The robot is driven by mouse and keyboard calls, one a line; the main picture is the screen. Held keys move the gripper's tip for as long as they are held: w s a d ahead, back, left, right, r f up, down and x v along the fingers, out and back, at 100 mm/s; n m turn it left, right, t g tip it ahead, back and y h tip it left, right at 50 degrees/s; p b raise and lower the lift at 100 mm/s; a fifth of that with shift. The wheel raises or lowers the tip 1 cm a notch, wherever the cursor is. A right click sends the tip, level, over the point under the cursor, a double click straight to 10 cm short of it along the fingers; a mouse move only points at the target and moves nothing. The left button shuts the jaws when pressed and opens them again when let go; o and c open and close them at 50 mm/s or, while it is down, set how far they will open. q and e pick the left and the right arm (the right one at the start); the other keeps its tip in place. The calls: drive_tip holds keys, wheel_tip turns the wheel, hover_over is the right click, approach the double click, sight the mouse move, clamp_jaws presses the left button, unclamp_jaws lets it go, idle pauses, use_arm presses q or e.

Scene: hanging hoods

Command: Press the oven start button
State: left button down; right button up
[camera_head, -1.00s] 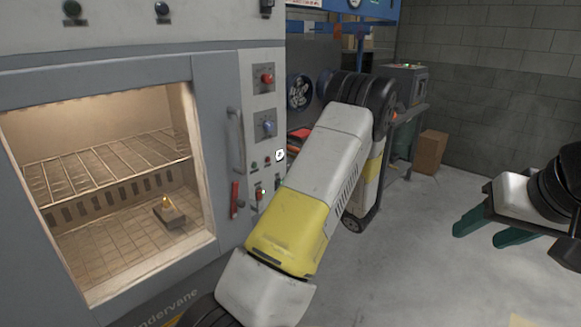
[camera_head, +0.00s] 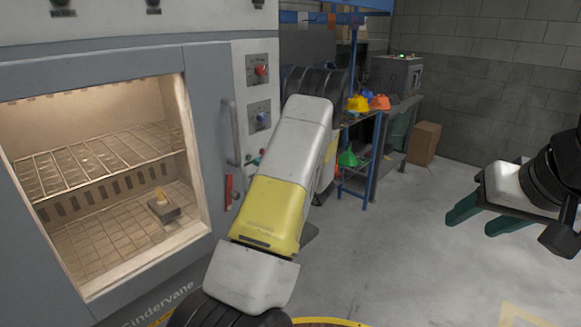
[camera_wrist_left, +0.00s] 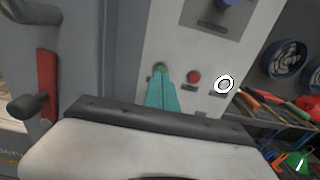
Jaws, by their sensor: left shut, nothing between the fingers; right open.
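The oven (camera_head: 205,110) fills the left of the head view, with a lit window. Its light control panel (camera_head: 245,92) has a red knob (camera_head: 261,71) and a blue knob (camera_head: 262,117). In the left wrist view, a green button (camera_wrist_left: 160,67) sits left of a red button (camera_wrist_left: 194,76) and a white ring (camera_wrist_left: 223,84). My left gripper (camera_wrist_left: 161,80) is shut and empty, its teal tips at the green button's lower edge. I cannot tell whether they touch. My left arm mostly hides it in the head view. My right gripper (camera_head: 470,226) is open and empty, away from the oven.
A red handle (camera_head: 229,190) stands on the oven front, left of the buttons; it also shows in the left wrist view (camera_wrist_left: 46,75). A shelf with coloured hoods (camera_head: 358,103) and a cardboard box (camera_head: 424,143) are behind. The floor at the right is clear.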

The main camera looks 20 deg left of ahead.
sight(249, 157)
use_arm(q)
drive_tip(key=shift+x, duration=1.4)
drive_tip(key=shift+a, duration=0.1)
drive_tip(key=shift+w+a, duration=0.15)
drive_tip(key=shift+a, duration=0.2)
drive_tip(key=shift+w+a+r, duration=0.1)
drive_tip(key=shift+a+r, duration=0.05)
drive_tip(key=shift+a, duration=0.2)
drive_tip(key=shift+d, duration=0.2)
drive_tip(key=v, duration=1.4)
drive_tip(key=shift+d, duration=0.2)
drive_tip(key=shift+f, duration=0.25)
